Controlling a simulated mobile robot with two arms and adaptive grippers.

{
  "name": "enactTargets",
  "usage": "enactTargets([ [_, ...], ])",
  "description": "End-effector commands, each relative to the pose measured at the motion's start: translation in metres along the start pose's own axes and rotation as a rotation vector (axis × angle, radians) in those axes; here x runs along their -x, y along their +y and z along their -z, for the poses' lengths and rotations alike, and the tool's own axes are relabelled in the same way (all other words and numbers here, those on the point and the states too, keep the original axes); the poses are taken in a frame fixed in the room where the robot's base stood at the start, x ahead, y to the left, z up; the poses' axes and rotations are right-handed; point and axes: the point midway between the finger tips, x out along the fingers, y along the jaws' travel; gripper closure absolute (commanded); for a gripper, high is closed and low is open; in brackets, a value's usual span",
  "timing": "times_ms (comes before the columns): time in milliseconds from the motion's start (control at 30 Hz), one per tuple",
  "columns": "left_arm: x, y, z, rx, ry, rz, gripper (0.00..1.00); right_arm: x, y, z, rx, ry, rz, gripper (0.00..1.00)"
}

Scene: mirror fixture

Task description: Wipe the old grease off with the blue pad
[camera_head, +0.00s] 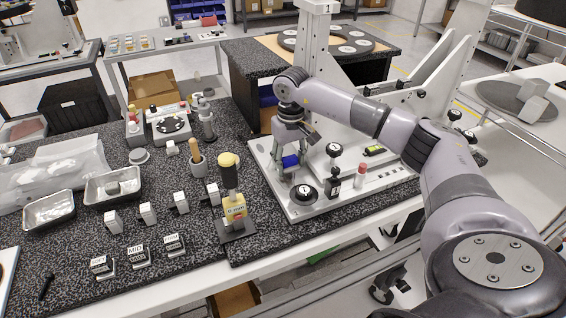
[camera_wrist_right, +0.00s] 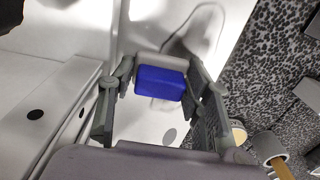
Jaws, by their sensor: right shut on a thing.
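My right gripper (camera_head: 289,155) is over the left part of the light grey fixture plate (camera_head: 330,205). It is shut on the blue pad (camera_head: 291,161). In the right wrist view the blue pad (camera_wrist_right: 160,84) sits between the two grey fingers of the right gripper (camera_wrist_right: 160,75), close over a pale surface. I cannot tell whether the pad touches it. A grey curved mark or shadow lies beyond the pad in that view; I cannot tell whether it is grease. My left gripper is not in view.
A white upright column rises behind. Left of the plate are a yellow-topped dispenser (camera_head: 232,180), a brush pot (camera_head: 197,164), metal trays (camera_head: 49,211) and small labelled blocks.

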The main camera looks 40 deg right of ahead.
Motion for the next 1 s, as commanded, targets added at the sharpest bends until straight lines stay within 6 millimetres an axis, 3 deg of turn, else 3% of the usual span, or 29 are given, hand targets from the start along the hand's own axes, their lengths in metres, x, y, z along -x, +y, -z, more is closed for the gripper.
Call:
enactTargets([
  [33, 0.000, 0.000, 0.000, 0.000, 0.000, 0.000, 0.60, 0.001, 0.008, 0.002, -0.017, 0.000, -0.009, 0.96],
  [400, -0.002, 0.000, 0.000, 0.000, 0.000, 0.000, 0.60, 0.008, 0.008, 0.022, -0.019, 0.012, -0.006, 0.96],
  [1000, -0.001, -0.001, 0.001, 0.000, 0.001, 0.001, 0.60, 0.001, -0.034, 0.020, -0.013, 0.004, -0.004, 0.96],
])
